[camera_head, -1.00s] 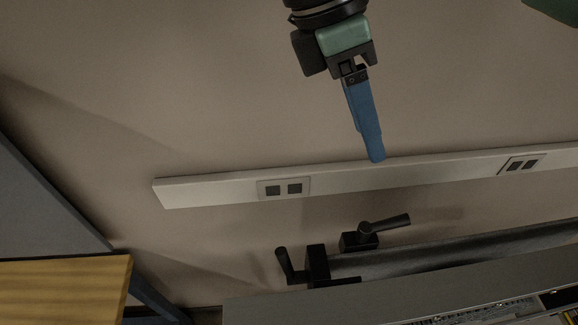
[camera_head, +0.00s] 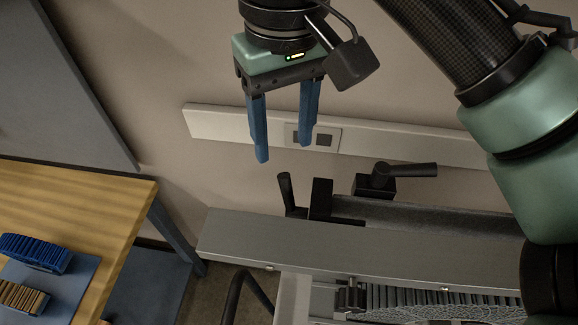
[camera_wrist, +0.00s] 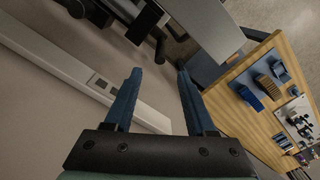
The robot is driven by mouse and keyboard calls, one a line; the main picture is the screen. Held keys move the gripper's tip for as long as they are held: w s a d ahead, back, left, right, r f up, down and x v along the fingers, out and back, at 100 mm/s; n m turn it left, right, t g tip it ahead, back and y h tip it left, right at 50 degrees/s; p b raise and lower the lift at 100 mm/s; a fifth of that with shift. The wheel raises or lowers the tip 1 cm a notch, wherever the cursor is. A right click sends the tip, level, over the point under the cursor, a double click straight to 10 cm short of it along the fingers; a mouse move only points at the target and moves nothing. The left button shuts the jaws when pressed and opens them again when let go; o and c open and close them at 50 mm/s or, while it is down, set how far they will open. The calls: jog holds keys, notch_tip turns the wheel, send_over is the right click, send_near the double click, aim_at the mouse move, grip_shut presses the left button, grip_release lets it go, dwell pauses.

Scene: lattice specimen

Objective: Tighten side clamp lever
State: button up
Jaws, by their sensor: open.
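Two black clamp levers are on a dark rail behind the grey metal bar. One lever (camera_head: 286,191) stands nearly upright at the rail's left end, beside a black block (camera_head: 321,198). The other lever (camera_head: 408,170) lies nearly level on a second block (camera_head: 374,187) to the right. I cannot tell which one the task calls the side lever. My gripper (camera_head: 285,152), with two blue fingers, is open and empty, with its tips above the upright lever in the picture and apart from it. In the wrist view a black lever (camera_wrist: 160,50) shows between and beyond the fingertips (camera_wrist: 159,72).
A grey metal bar (camera_head: 360,247) runs in front of the levers. A white wall rail with sockets (camera_head: 230,124) is behind. A wooden table (camera_head: 90,197) at left carries a blue brush-like block (camera_head: 33,252) and a brown one (camera_head: 22,297). My arm fills the right side.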

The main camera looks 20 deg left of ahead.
aim_at(284, 189)
notch_tip(284, 189, down, 11)
jog(key=shift+f+p, duration=0.15)
jog(key=shift+p, duration=0.85)
jog(key=shift+a, duration=0.1)
grip_shut()
